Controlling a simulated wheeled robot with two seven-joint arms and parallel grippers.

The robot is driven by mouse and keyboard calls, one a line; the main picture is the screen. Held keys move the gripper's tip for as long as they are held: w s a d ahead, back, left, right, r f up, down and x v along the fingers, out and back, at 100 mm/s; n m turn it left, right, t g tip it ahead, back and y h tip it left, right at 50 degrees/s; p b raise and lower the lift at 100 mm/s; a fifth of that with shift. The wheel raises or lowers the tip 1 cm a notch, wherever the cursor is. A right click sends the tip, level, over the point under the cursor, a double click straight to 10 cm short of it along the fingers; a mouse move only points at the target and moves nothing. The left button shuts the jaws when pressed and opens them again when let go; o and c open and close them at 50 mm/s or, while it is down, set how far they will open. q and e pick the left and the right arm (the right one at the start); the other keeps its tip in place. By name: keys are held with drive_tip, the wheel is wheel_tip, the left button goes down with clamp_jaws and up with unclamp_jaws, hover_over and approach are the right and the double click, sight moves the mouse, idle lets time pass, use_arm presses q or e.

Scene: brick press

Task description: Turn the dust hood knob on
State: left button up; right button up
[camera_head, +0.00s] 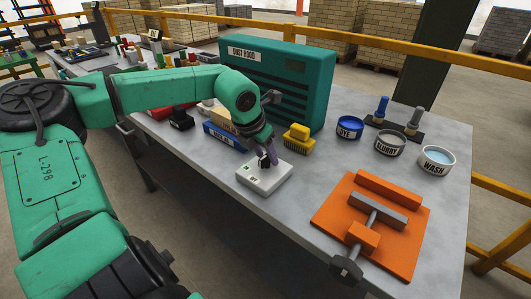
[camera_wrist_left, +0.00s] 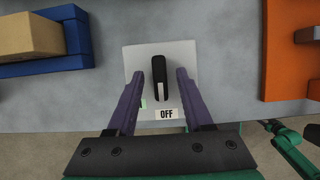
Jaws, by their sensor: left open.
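The dust hood knob (camera_wrist_left: 159,75) is a black bar on a pale switch plate (camera_wrist_left: 183,52). The white mark on the knob is at its lower end, towards the OFF label (camera_wrist_left: 166,114). In the head view the white switch box (camera_head: 265,182) lies on the table in front of the teal dust hood (camera_head: 290,85). My left gripper (camera_wrist_left: 160,73) is open, with one purple finger on each side of the knob and visible gaps between. In the head view the left gripper (camera_head: 267,160) points down over the box and largely hides the knob. My right gripper is not in view.
A yellow brush (camera_head: 298,138) stands behind the switch box, and a blue tray (camera_head: 224,137) with a tan block lies to its left. An orange clamp fixture (camera_head: 337,203) is at the right. Labelled DYE (camera_head: 348,130), SLURRY (camera_head: 389,143) and WASH (camera_head: 436,161) bowls stand behind it.

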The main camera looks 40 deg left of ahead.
use_arm(q)
clamp_jaws()
